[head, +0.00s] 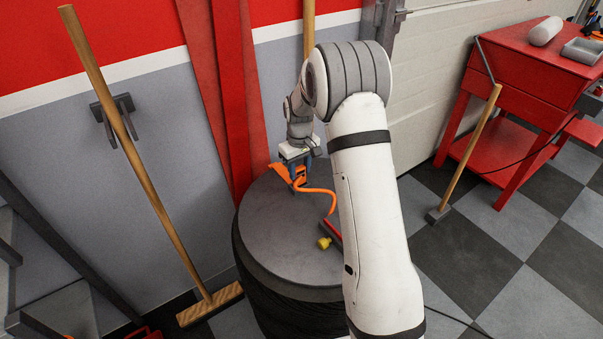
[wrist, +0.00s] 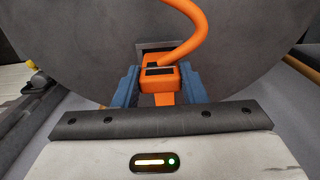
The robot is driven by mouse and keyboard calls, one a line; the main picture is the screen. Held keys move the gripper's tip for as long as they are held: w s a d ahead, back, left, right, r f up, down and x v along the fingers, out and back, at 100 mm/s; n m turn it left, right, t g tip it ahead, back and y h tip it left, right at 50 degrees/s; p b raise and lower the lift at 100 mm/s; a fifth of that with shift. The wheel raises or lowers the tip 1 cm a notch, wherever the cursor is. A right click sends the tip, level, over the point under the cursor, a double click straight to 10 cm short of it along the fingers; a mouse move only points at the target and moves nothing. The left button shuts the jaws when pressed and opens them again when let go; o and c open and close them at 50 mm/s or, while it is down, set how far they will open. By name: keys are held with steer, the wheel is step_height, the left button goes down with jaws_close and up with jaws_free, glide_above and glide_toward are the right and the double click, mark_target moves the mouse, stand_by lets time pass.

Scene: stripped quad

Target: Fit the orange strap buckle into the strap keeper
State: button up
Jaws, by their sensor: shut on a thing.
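The orange strap buckle (wrist: 158,80) is a blocky orange piece with a dark slot. It sits between the two blue fingers of my gripper (wrist: 160,74), which is shut on it. An orange strap or cord (wrist: 190,38) curves up from the buckle. A small grey block (wrist: 151,46), perhaps the strap keeper, shows just beyond the buckle; I cannot tell whether they touch. In the head view my gripper (head: 295,178) is low over the round grey top, and the orange cord (head: 322,191) loops to the right. The buckle is mostly hidden there.
The round grey top (head: 275,262) sits on a dark drum-like stack. A yellow piece (head: 324,243) and a partly hidden red item (head: 332,229) lie near its right side. A broom (head: 150,160) leans at the left. A red wall post stands close behind.

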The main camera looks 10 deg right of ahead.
steer(key=shift+f, duration=0.95)
steer(key=shift+f, duration=0.1)
steer(key=o, duration=1)
